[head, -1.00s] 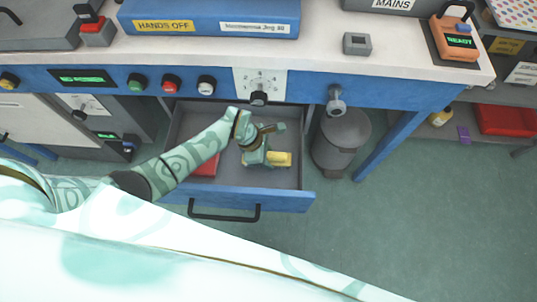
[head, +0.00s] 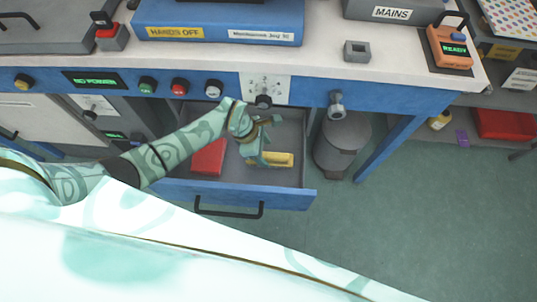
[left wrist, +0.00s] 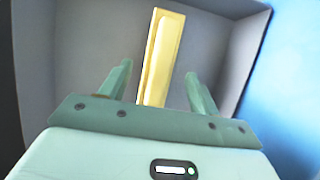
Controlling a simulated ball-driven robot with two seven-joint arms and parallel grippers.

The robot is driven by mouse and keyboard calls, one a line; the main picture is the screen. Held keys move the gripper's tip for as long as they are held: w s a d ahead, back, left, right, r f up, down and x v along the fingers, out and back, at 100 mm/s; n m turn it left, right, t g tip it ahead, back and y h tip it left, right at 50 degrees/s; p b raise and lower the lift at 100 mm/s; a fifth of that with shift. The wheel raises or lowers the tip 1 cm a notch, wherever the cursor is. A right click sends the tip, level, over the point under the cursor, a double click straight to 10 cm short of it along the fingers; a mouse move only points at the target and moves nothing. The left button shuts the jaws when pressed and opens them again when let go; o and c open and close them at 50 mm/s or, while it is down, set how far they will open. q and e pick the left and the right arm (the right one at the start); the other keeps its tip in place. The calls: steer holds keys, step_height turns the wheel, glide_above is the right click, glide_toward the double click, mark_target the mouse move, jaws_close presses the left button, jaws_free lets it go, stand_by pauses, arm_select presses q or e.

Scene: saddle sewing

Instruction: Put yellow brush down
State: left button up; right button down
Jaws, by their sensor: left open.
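The yellow brush (head: 283,159) lies in the open drawer (head: 235,201) under the bench, toward its right side. It is a long yellow bar in the left wrist view (left wrist: 162,58). My left gripper (head: 260,151) is inside the drawer, just above and beside the brush. Its two fingers are spread in the left wrist view (left wrist: 157,84), with the brush showing between and beyond them. The gripper covers part of the brush, and I cannot tell whether a finger touches it. My right gripper is not in view.
A red box (head: 209,157) lies in the drawer's left part. A grey bin (head: 342,145) stands just right of the drawer. The bench front with its knobs and buttons is above the drawer. The floor at the right is clear.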

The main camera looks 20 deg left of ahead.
arm_select(q)
steer(key=p+v, duration=0.2)
steer(key=v, duration=0.5)
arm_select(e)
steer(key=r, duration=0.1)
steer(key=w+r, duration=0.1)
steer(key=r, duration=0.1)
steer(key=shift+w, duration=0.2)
